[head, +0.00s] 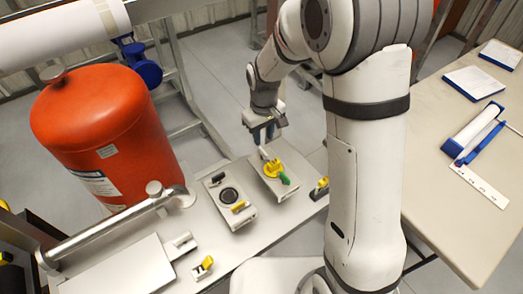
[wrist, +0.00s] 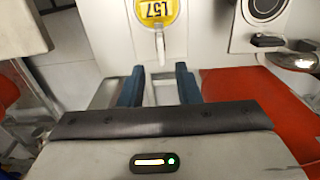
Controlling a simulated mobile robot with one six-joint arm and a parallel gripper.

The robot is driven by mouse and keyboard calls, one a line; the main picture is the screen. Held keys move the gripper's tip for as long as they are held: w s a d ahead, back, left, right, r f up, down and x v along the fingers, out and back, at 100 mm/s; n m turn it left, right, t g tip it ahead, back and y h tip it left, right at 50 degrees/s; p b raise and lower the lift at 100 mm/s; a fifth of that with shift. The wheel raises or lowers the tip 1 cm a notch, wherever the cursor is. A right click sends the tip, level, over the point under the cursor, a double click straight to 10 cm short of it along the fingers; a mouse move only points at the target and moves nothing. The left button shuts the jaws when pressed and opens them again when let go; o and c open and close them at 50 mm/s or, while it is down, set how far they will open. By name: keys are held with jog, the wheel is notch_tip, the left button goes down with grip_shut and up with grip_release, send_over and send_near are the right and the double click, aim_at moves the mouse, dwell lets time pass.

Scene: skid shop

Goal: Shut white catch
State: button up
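The white catch (wrist: 160,45) shows in the wrist view as a slim pale lever below a yellow label marked L57 (wrist: 157,14). In the head view a small pale piece, likely this catch (head: 264,154), stands beside a yellow disc (head: 273,169) on a white box. In the head view my gripper (head: 263,135) is just above and behind the box. Whether the catch is fully open I cannot tell.
A green handle (head: 284,179) is on the same box. A neighbouring box has a black round dial (head: 229,195) and a yellow catch (head: 239,207). A red tank (head: 100,130) stands left. A beige table (head: 450,190) with papers and a blue-white tool is right.

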dwell(0.3)
jog(key=m, duration=0.4)
jog(key=shift+r+b, duration=0.25)
jog(key=shift+b, duration=0.05)
jog(key=m, duration=0.3)
jog(key=shift+r, duration=0.2)
jog(key=shift+r+m, duration=0.1)
jog(key=shift+m, duration=1)
jog(key=m, duration=0.4)
jog(key=shift+r+m, duration=0.25)
jog(key=shift+m, duration=0.05)
